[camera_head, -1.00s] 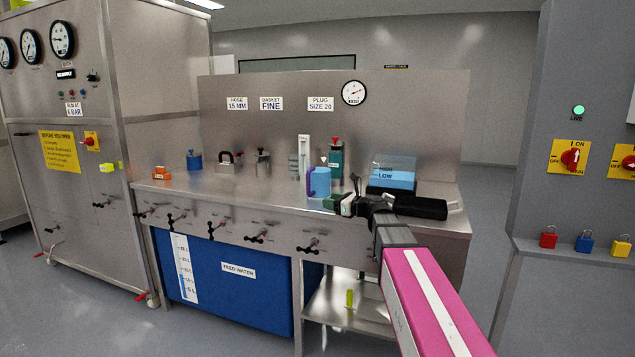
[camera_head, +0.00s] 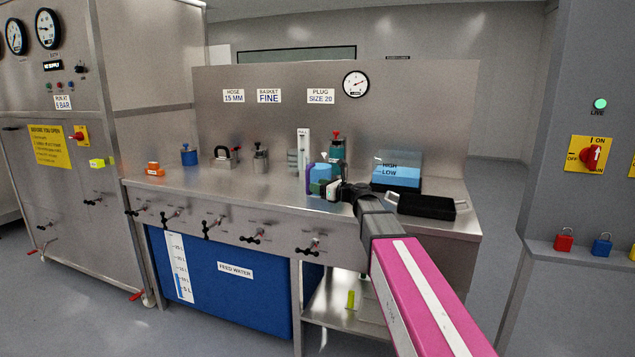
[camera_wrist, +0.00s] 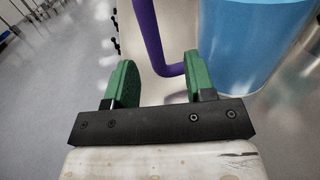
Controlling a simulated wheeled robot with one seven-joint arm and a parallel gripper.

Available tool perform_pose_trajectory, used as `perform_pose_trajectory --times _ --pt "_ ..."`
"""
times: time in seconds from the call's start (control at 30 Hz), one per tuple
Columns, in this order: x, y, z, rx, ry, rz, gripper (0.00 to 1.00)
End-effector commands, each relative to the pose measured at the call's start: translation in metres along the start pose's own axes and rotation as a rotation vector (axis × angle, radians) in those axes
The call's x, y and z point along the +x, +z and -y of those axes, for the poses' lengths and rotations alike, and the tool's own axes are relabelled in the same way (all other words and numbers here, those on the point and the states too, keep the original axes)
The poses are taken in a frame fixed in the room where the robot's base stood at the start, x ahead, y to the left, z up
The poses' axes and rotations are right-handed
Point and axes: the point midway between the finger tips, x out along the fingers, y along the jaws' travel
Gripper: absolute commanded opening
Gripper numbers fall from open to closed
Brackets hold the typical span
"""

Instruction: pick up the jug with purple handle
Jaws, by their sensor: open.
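The jug (camera_head: 316,172) is light blue with a purple handle on its left side, and stands on the steel bench. My gripper (camera_head: 327,188) is in front of it in the head view and hides part of it. In the wrist view the blue jug body (camera_wrist: 250,40) fills the upper right. The purple handle (camera_wrist: 150,35) runs down from the top edge and bends toward the jug. My gripper's two green fingers (camera_wrist: 158,80) are open and apart, with nothing held between them. The handle's lower bend lies just beyond the fingers, close to the right finger.
A black tray (camera_head: 426,207) and a blue box marked HIGH and LOW (camera_head: 397,172) stand to the right. A green bottle with a red top (camera_head: 338,148) stands behind the jug. A padlock-shaped weight (camera_head: 223,160) and small items stand left. The bench front between them is clear.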

Motion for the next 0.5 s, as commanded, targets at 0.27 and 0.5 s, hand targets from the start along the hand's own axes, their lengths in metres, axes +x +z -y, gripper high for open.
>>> perform_pose_trajectory --times 0.27,0.5 --pt "0.034 -0.004 -0.005 0.000 0.002 0.000 0.49" --pt "0.050 -0.003 -0.006 0.000 0.001 0.000 0.49"
